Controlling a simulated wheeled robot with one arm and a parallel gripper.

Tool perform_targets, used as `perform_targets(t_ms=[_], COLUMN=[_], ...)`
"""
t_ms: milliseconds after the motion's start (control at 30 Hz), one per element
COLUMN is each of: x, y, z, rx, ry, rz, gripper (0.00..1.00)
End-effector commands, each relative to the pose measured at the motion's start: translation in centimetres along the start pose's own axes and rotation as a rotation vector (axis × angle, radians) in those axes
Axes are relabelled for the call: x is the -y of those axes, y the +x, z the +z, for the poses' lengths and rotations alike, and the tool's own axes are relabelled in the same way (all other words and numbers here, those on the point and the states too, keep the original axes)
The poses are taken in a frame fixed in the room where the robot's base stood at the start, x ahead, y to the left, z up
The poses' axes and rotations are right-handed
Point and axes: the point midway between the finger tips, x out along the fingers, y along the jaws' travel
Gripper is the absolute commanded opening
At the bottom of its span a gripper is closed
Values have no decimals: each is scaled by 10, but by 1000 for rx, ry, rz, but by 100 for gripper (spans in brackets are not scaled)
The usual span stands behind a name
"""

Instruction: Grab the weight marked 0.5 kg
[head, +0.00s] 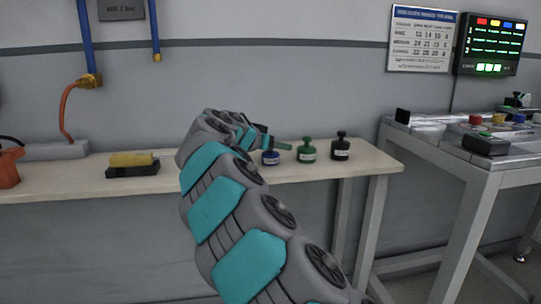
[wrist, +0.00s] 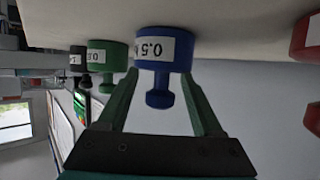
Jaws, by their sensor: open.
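In the head view my arm partly hides the gripper. A green weight (head: 306,151) and a black weight (head: 340,147) stand to the right; their labels are too small to read there.
A yellow block on a black base (head: 132,160) lies on the bench (head: 70,188) at left. A red labelled object (wrist: 309,36) shows at the wrist view's right edge. A metal table (head: 450,150) with a button panel stands at right. A hose (head: 66,110) hangs on the wall.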

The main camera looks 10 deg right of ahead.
Motion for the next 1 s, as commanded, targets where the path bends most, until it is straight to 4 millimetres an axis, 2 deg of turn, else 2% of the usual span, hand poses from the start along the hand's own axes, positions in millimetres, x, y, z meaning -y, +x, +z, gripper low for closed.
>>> perform_targets(t_ms=[200, 800, 1000], x=[0, 0, 0], y=[1, 0, 0], z=[0, -1, -1], rx=[-1, -1, -1], ry=[1, 1, 1], rz=[0, 0, 0], gripper=[68, 0, 0])
